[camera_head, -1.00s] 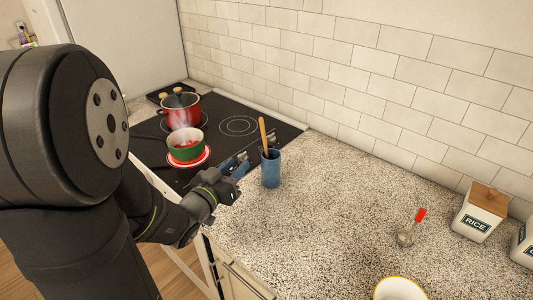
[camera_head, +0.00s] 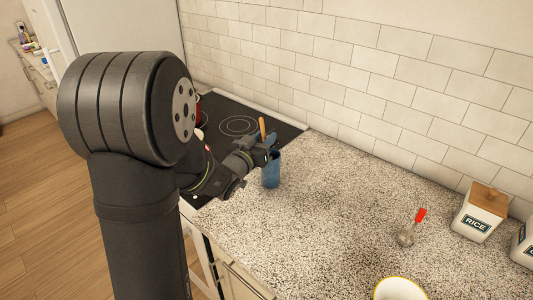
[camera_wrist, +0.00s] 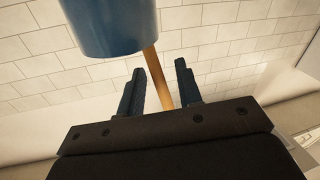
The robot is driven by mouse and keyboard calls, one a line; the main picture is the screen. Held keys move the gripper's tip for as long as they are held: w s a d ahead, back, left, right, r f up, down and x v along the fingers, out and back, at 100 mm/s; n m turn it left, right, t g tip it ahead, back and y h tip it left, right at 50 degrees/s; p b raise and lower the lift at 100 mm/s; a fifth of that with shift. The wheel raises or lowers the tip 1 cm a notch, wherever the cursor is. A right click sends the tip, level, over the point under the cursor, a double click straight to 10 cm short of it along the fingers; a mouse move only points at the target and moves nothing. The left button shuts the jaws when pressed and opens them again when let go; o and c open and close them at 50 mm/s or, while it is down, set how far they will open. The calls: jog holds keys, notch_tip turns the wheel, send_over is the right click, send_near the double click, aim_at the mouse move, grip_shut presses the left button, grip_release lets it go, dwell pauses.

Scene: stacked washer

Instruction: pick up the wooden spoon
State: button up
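The wooden spoon (camera_head: 262,125) stands tilted in a blue cup (camera_head: 271,173) on the counter, its handle sticking up above the rim. My gripper (camera_head: 269,142) is at the handle, just above the cup. In the wrist view the two fingers of my gripper (camera_wrist: 160,68) are apart, and the spoon handle (camera_wrist: 158,82) runs through the gap between them with space on both sides. The blue cup (camera_wrist: 110,28) fills the top of that view. The lower part of the spoon is hidden inside the cup.
A black cooktop (camera_head: 238,124) lies behind the cup, and my arm hides most of the pots on it. The counter between is clear.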

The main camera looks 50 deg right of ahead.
jog(key=shift+d, duration=0.15)
grip_shut()
jog(key=shift+r, duration=0.15)
